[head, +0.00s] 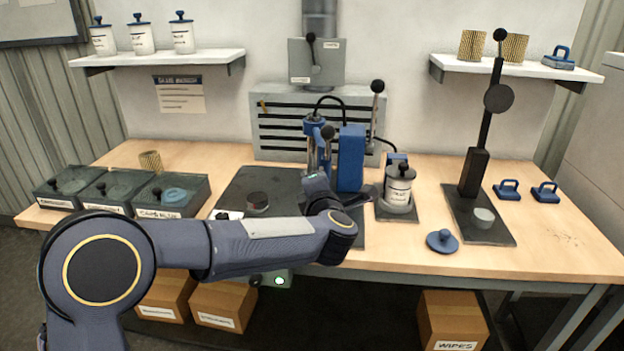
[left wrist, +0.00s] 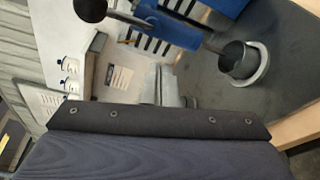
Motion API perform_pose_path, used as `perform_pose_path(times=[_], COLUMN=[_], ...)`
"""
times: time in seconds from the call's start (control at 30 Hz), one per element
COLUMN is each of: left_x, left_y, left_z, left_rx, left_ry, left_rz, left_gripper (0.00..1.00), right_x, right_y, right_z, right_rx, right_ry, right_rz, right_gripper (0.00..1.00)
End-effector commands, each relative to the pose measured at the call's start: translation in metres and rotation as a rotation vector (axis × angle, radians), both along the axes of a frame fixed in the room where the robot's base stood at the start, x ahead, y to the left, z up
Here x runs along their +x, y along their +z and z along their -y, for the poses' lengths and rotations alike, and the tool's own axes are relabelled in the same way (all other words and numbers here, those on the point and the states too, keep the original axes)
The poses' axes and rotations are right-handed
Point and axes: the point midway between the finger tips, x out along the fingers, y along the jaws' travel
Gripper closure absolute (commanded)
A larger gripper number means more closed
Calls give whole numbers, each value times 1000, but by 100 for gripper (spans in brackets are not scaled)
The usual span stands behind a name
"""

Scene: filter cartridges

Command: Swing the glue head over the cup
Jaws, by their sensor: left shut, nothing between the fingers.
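The blue glue station (head: 350,158) stands mid-table with black ball knobs on its levers. Its blue body also shows in the left wrist view (left wrist: 165,35), with a thin nozzle-like rod reaching toward a dark cup (left wrist: 238,60) in a pale ring. The cup's rim and the rod's tip look close together. I cannot tell whether the tip is over the cup. A black ball knob (left wrist: 90,9) is at the top left of that view. My left gripper (head: 350,197) is shut and empty, just in front of the station, and hides its lower part. My right gripper is not in view.
Free wood shows at the front right.

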Motion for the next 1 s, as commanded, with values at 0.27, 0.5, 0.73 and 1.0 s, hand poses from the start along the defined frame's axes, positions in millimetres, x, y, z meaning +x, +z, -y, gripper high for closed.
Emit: perform_pose_path(times=[0.27, 0.5, 0.73, 1.0], left_x=[-39, -49, -49, -50], left_y=[4, 5, 5, 59], left_z=[30, 37, 37, 4], left_rx=[0, 1, 1, 116], left_ry=[3, 7, 7, -146], left_rz=[-1, -2, -3, 45], left_gripper=[100, 100, 100, 100], right_x=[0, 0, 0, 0], right_y=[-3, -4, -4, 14], right_z=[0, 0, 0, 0], right_rx=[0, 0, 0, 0], right_ry=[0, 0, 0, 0], right_rz=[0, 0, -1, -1], right_gripper=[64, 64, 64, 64])
